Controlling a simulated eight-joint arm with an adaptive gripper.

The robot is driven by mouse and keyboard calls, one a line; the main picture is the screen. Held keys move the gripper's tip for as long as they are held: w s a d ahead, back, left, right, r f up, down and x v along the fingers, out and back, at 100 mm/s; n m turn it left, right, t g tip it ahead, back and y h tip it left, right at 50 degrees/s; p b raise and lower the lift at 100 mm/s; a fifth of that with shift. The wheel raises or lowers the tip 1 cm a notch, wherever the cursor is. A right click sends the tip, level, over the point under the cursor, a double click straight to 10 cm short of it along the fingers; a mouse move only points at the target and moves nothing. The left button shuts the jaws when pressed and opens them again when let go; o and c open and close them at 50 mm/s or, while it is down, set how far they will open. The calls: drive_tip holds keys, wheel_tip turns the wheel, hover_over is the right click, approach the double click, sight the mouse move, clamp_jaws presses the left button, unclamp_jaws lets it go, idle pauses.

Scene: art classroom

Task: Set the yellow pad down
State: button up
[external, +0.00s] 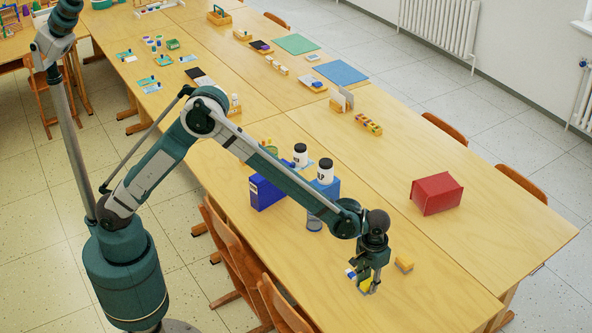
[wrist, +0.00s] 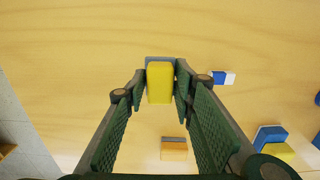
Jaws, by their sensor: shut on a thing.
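The yellow pad (wrist: 160,84) is between the fingertips of my gripper (wrist: 160,88) in the wrist view. A grey-blue edge shows at its far end. My gripper is shut on it. In the external view my gripper (external: 369,279) points down at the near right part of the table, with a bit of the yellow pad (external: 366,285) showing low between the fingers. The pad is close over the table; I cannot tell whether it touches. The fingers hide part of it.
A blue-and-white block (wrist: 222,77) lies right of the pad. A tan-orange block (wrist: 174,148) and a blue-and-yellow piece (wrist: 272,140) are nearby. A red box (external: 436,194), a dark blue box (external: 268,193) and white jars (external: 325,172) stand farther off. The table's near right is mostly bare.

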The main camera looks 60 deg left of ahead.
sight(366, 299)
drive_tip(key=shift+f, duration=0.85)
drive_tip(key=shift+f, duration=0.1)
drive_tip(key=shift+f+b, duration=0.45)
drive_tip(key=shift+f, duration=1.3)
drive_tip(key=shift+f, duration=0.15)
drive_tip(key=o, duration=0.9)
wheel_tip(366, 299, up, 12)
drive_tip(key=shift+r+p, duration=0.15)
drive_tip(key=shift+p, duration=1)
